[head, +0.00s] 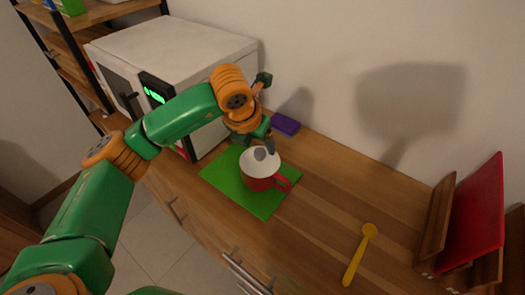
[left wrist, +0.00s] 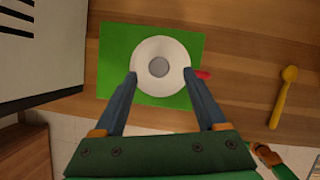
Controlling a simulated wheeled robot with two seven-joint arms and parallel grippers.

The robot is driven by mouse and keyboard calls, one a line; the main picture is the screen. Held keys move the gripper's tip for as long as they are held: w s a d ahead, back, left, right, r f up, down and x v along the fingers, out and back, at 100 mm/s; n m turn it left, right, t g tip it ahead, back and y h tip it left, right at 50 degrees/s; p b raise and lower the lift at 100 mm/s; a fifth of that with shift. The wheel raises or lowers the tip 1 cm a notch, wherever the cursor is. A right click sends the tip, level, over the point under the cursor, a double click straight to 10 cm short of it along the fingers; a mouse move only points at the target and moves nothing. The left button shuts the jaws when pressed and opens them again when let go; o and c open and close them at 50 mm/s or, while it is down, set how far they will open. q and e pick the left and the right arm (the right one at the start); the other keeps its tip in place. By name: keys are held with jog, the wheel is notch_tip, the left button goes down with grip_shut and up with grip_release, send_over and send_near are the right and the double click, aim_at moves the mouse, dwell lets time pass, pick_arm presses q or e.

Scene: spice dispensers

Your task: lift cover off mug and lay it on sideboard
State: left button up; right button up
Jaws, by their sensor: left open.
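A red mug (head: 262,183) stands upright on a green mat (head: 225,173) on the wooden sideboard (head: 310,235), its handle to the right. A white round cover (head: 250,161) with a grey knob (head: 260,153) sits on it. In the left wrist view the cover (left wrist: 147,53) and knob (left wrist: 159,67) face the camera, and a bit of red handle (left wrist: 203,74) shows. My left gripper (head: 268,143) is open just above and behind the cover. In the left wrist view its fingertips (left wrist: 160,76) are on both sides of the knob, apart from it.
A white microwave (head: 180,50) stands to the left. A purple block (head: 285,124) lies by the wall. A yellow spoon (head: 359,255) lies to the right, and a rack with a red board (head: 474,215) stands at the far right. The sideboard between mat and spoon is clear.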

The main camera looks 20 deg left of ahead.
aim_at(260, 151)
pick_arm(q)
jog(key=x, duration=0.3)
jog(key=shift+a+f+p, duration=0.15)
jog(key=shift+f+p, duration=0.05)
jog(key=shift+p, duration=0.2)
jog(key=shift+w+f, duration=0.2)
jog(key=shift+w, duration=0.05)
jog(key=shift+s+r, duration=0.15)
jog(key=shift+s, duration=0.1)
jog(key=c, duration=1)
jog(key=shift+w, duration=0.1)
grip_shut()
